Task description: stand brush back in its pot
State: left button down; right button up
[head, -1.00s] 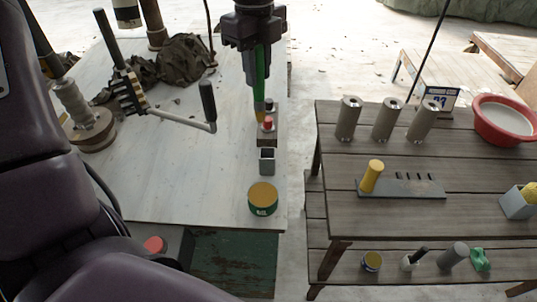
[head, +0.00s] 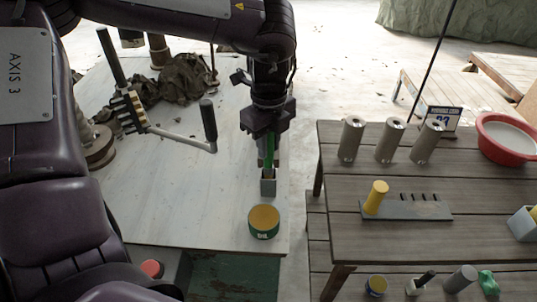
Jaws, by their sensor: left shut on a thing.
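The brush (head: 269,152) has a green handle and stands about upright between the fingers of my left gripper (head: 266,156). The gripper points down and is shut on the handle. The small grey square pot (head: 268,186) is on the pale table directly below the fingers. The brush's lower end meets the pot's mouth and its bristles are out of sight, apparently inside the pot. How deep it sits cannot be told. My right gripper is not in view.
A green tin with a tan top (head: 264,222) stands just in front of the pot. A crank handle (head: 209,124) rises to the left. The wooden bench (head: 470,185) on the right carries grey cylinders, a yellow-handled tool and a red basin (head: 507,138).

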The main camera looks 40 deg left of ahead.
aim_at(269, 156)
pick_arm(q)
notch_tip(269, 156, down, 3)
jog(key=shift+f, duration=0.45)
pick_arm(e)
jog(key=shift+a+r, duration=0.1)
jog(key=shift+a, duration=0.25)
pick_arm(q)
jog(key=c, duration=1.2)
grip_release()
jog(key=shift+c, duration=0.2)
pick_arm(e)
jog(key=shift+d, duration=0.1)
